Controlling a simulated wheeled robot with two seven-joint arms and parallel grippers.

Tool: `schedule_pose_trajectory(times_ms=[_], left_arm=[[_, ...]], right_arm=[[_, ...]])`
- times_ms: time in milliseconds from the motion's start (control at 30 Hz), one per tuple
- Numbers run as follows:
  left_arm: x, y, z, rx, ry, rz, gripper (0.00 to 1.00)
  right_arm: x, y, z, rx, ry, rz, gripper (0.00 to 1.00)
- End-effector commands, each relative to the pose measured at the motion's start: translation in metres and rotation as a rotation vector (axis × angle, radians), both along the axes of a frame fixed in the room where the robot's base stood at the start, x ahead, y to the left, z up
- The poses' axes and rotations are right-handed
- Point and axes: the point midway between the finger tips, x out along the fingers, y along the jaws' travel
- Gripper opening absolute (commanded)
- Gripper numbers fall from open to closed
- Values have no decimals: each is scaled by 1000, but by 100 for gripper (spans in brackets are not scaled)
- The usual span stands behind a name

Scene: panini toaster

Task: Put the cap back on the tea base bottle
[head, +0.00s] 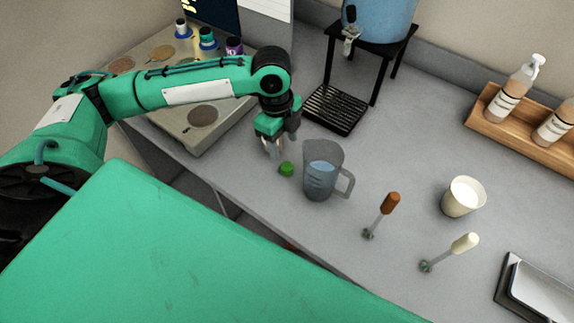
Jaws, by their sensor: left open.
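A small green cap (286,169) lies on the grey counter, just left of the measuring jug. My left gripper (273,149) points down just above and to the left of the cap. Its jaws are open, and the cap appears to be outside them. I cannot tell which container is the tea base bottle. Two labelled bottles, a left one with a pump top (508,93) and a right one partly cut off (556,125), stand in a wooden rack. My right gripper is not in view.
A clear measuring jug (320,177) with bluish liquid stands close to my left gripper. A black drip tray (337,109) and water dispenser (383,17) are behind it. A brown-handled tool (389,204), a cream-handled tool (464,243) and a white cup (461,197) are on the right.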

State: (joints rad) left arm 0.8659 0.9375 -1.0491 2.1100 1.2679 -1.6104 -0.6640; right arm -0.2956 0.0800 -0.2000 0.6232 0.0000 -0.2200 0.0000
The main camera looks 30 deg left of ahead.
Motion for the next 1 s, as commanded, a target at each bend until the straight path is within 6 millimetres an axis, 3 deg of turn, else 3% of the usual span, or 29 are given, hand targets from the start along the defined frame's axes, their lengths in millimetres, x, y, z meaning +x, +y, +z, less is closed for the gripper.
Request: schedule_pose_trajectory(times_ms=[200, 667, 1000], left_arm=[[-1, -4, -30, 0, 1, 0, 54], [-2, -5, -39, 0, 2, 0, 54], [-2, -10, -83, 0, 0, 0, 54]], right_arm=[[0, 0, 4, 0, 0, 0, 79], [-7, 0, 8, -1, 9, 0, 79], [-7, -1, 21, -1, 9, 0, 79]])
